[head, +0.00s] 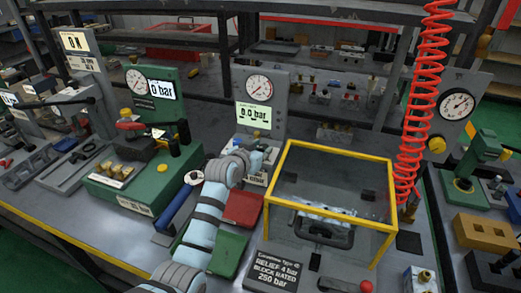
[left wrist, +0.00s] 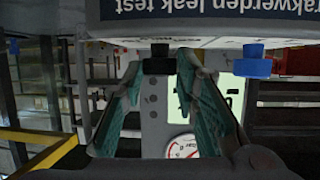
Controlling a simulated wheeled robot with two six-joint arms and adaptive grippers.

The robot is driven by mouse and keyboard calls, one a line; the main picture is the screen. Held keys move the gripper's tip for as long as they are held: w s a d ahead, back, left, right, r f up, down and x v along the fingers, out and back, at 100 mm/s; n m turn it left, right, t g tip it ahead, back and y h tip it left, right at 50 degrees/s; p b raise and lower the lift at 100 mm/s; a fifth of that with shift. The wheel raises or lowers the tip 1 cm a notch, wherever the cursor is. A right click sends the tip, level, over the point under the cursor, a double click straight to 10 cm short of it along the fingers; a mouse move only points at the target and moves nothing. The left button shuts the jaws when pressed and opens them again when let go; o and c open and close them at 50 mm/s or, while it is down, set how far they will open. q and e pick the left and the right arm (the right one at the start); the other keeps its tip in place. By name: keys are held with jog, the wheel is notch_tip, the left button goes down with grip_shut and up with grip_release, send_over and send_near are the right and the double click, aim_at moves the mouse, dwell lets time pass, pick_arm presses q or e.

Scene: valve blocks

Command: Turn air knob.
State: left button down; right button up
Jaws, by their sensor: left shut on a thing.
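My left gripper (head: 262,158) is in front of the grey gauge panel (head: 278,90) at the middle of the bench. In the left wrist view, upside down, its two teal fingers (left wrist: 159,72) are on either side of a small black knob (left wrist: 160,57) under a labelled block (left wrist: 215,20). The gripper is shut on this black knob. A blue knob (left wrist: 253,60) sits to the right of it on the same block, apart from the fingers. No readable label shows which knob is for air. In the head view the arm and gripper hide the knobs. My right gripper is not in view.
A yellow-framed clear box (head: 290,148) stands close to the right of my gripper. Red (head: 243,207) and green (head: 229,254) trays lie below. A green test block (head: 130,190) is at left. A red coiled hose (head: 422,90) hangs at right, near another gauge panel (head: 466,84).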

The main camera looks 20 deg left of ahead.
pick_arm(q)
jog(key=y+p, duration=0.1)
jog(key=n+p, duration=0.1)
jog(key=p, duration=0.1)
jog(key=shift+s+d+r+y, duration=0.1)
jog(key=shift+d+r+y, duration=0.2)
jog(key=shift+y, duration=0.1)
jog(key=shift+f+n+y, duration=0.35)
jog(key=shift+n+y, duration=0.45)
jog(key=shift+n, duration=0.1)
jog(key=c, duration=1.2)
grip_release()
jog(key=shift+c, duration=0.2)
jog(key=shift+r, duration=0.15)
notch_tip(320, 180, up, 10)
